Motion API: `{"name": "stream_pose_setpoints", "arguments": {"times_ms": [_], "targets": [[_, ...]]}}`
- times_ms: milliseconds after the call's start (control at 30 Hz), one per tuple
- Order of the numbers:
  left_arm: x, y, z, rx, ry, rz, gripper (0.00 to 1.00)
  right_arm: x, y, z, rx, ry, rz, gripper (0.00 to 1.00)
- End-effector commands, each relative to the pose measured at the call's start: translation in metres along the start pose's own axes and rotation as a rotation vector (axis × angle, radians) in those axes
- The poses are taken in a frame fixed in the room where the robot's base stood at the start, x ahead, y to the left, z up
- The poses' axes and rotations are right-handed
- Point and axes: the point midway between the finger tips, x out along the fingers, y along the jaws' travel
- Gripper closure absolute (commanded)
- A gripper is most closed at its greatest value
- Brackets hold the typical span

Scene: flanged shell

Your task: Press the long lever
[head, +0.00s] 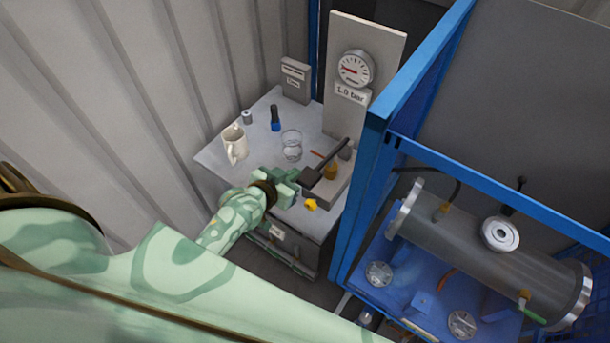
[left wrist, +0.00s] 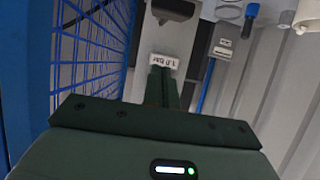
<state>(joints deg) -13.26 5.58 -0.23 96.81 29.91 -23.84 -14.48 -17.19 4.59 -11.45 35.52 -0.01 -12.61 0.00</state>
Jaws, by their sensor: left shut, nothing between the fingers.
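The long lever (head: 329,163) is a dark bar with a thick block-like end, slanting over a grey pump base (head: 324,192) on the small grey table. My left gripper (head: 292,178) is over the table's front part, just left of the lever's thick end in the head view. Whether it touches the lever cannot be told. Its green fingers (left wrist: 164,88) are together and empty in the left wrist view. A dark blocky part at the top of that view (left wrist: 172,9) looks like the lever's end, apart from the fingertips. My right gripper is not in view.
A gauge (head: 355,69) with a "1.0 bar" label stands on a panel behind the lever. A mug (head: 235,143), a glass (head: 291,145) and a blue torch-like item (head: 275,119) stand on the table (head: 214,156). A blue frame (head: 362,190) closes off the right side.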

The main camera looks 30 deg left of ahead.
Motion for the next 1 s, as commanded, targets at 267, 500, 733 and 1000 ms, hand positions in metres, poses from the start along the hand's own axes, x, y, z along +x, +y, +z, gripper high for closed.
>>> {"name": "stream_pose_setpoints", "arguments": {"times_ms": [267,500,733,1000], "targets": [[0.062,0.000,0.000,-0.002,0.001,0.001,1.00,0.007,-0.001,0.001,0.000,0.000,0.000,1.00],[0.080,0.000,0.028,0.002,-0.003,0.000,1.00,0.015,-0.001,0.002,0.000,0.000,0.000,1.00],[0.082,0.000,0.039,0.001,0.000,0.000,1.00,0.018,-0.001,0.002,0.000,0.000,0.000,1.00],[0.082,0.000,0.039,0.001,0.000,0.000,1.00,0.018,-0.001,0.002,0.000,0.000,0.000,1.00]]}}
